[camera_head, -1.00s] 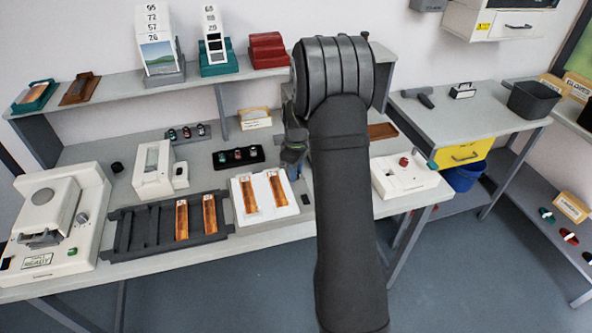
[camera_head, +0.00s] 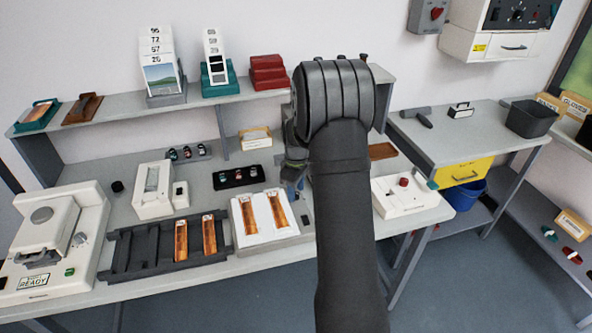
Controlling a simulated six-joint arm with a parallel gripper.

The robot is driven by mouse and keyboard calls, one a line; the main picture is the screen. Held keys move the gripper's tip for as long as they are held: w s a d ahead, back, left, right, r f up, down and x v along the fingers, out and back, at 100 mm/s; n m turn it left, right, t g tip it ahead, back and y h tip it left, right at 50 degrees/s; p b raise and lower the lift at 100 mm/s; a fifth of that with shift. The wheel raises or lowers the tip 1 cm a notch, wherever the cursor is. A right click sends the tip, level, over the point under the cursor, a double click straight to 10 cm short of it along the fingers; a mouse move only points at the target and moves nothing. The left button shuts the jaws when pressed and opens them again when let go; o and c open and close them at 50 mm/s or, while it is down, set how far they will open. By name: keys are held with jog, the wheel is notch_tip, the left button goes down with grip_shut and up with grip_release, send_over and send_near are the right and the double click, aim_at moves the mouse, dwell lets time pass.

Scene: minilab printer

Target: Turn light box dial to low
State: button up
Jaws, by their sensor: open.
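A white panel with two orange film strips (camera_head: 263,217), which looks like the light box, lies on the bench left of my arm. I cannot clearly make out a dial on it; its right side is close to my gripper and arm. My gripper (camera_head: 292,180) hangs just above and behind the panel's right edge, mostly hidden by my own wrist. Its fingers look open, with nothing visible between them. A white box with a red knob (camera_head: 404,182) stands on the bench right of my arm.
A dark film tray (camera_head: 135,250) and a white scanner-like machine (camera_head: 55,240) stand to the left. A black holder with small canisters (camera_head: 238,177) lies behind the panel. A shelf (camera_head: 120,104) runs along the back. A side bench (camera_head: 480,130) stands right.

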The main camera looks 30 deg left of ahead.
notch_tip(320, 180, up, 17)
jog(key=shift+f, duration=0.15)
dwell(0.5)
notch_tip(320, 180, down, 18)
jog(key=shift+r, duration=0.2)
dwell(0.4)
